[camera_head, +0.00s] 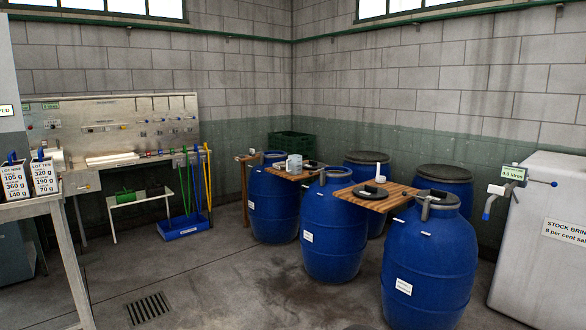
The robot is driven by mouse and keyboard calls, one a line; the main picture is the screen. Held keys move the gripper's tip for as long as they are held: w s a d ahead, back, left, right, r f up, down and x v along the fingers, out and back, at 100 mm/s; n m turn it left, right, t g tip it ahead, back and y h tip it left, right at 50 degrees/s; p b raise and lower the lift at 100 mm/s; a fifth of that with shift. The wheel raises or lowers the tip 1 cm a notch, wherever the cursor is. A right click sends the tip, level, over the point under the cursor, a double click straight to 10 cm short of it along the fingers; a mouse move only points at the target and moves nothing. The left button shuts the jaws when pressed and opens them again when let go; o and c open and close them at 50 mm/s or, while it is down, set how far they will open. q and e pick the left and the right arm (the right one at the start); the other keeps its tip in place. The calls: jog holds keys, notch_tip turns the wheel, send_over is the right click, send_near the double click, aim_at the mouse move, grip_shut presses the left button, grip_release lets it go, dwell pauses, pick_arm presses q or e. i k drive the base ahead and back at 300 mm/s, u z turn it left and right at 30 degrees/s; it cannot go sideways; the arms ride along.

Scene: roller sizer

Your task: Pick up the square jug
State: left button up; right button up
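A pale grey-blue jug (294,164) stands upright on a small wooden board (284,175) laid by the blue barrels in the middle of the view. It is small and far off, so I cannot tell for sure whether its body is square. A dark flat thing lies on the board to its right. Neither of my grippers shows in this view.
Several blue barrels (332,235) stand in a group, some with dark lids. A second wooden board (377,196) holds a dark disc and a white upright piece. A grey tank (545,240) stands right, a bench (120,165) left. The floor in front (235,290) is clear.

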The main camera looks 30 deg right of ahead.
aim_at(294, 165)
jog(key=u, duration=1.7)
jog(key=i, duration=0.1)
jog(key=z, duration=3)
